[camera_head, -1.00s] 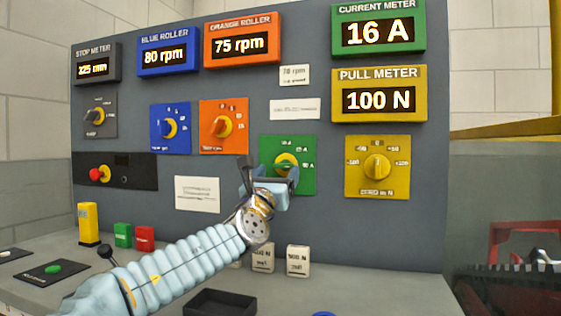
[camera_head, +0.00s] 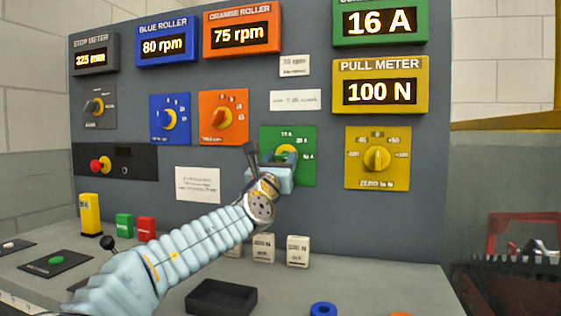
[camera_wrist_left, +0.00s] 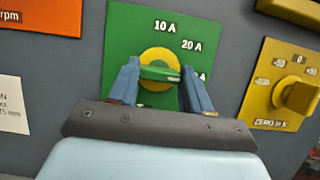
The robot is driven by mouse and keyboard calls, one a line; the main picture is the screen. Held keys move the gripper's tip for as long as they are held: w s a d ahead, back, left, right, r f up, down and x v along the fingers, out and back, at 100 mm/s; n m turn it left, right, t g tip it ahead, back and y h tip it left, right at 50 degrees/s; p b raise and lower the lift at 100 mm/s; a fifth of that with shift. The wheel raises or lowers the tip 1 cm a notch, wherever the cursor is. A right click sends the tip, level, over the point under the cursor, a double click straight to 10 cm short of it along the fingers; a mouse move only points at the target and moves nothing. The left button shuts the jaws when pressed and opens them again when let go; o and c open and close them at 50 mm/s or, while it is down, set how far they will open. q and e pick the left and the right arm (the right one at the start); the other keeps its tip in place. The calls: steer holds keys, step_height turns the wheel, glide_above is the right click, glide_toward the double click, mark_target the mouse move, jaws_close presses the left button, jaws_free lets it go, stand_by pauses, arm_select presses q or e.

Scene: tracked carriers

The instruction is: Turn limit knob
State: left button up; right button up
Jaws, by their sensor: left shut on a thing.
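The limit knob (camera_head: 286,152) is on the green dial panel (camera_head: 306,172), marked 10 A, 20 A and a third, partly hidden value. In the left wrist view the knob (camera_wrist_left: 158,73) has a green grip bar on a yellow disc, with the bar lying nearly level and a white mark at its right end. My left gripper (camera_wrist_left: 160,80) reaches it from the front, one finger on each side, shut on the bar. In the head view my left gripper (camera_head: 272,163) hides the knob's lower part. The green current meter (camera_head: 379,24) reads 16 A. My right gripper is out of view.
The yellow zero knob (camera_head: 377,159) is right of the green panel. Blue (camera_head: 169,119) and orange (camera_head: 220,118) knobs are to the left.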

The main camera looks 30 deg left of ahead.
arm_select(q)
steer(key=shift+n, duration=0.4)
steer(key=n+g+y, duration=0.1)
steer(key=n, duration=0.2)
steer(key=n+y+b, duration=0.1)
steer(key=n+y, duration=0.1)
steer(key=n, duration=0.1)
steer(key=shift+d+g, duration=0.2)
steer(key=shift+g, duration=0.2)
steer(key=shift+n+g+y, duration=0.4)
steer(key=shift+n+y, duration=0.05)
steer(key=shift+n, duration=0.9)
steer(key=shift+n+g+y, duration=0.4)
steer(key=shift+n+y, duration=0.05)
steer(key=shift+n, duration=0.9)
steer(key=o, duration=1.1)
steer(key=shift+c, duration=0.2)
